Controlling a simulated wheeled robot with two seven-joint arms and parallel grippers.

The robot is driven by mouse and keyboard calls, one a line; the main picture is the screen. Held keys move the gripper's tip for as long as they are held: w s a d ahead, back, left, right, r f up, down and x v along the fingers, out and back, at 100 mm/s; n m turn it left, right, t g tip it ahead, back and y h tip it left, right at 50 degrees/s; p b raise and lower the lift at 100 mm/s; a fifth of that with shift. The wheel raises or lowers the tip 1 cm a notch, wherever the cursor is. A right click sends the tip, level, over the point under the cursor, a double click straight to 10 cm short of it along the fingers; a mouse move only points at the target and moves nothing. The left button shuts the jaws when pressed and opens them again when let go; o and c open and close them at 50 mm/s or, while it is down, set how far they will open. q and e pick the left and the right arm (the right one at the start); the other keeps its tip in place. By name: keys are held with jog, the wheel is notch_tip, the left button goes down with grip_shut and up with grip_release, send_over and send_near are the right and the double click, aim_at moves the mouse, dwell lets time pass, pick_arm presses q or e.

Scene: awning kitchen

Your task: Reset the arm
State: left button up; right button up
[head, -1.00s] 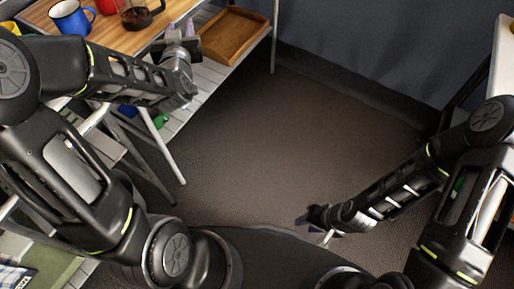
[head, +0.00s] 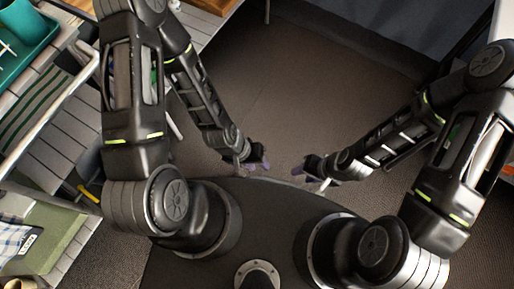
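Both of my arms are folded in front of my body in the head view. A small gap separates the two grippers. Nothing shows in either gripper. The fingers are small and seen from above, so their opening is unclear.
A slatted table (head: 68,143) stands on the left, with a teal tray (head: 27,35) and a striped cloth (head: 38,105). A wooden tray edge (head: 217,5) shows at the top. The dark floor (head: 310,90) ahead is clear.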

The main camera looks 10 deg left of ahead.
notch_tip(320, 180, up, 17)
jog(key=p, duration=1.6)
jog(key=shift+p, duration=0.4)
jog(key=shift+f, duration=0.1)
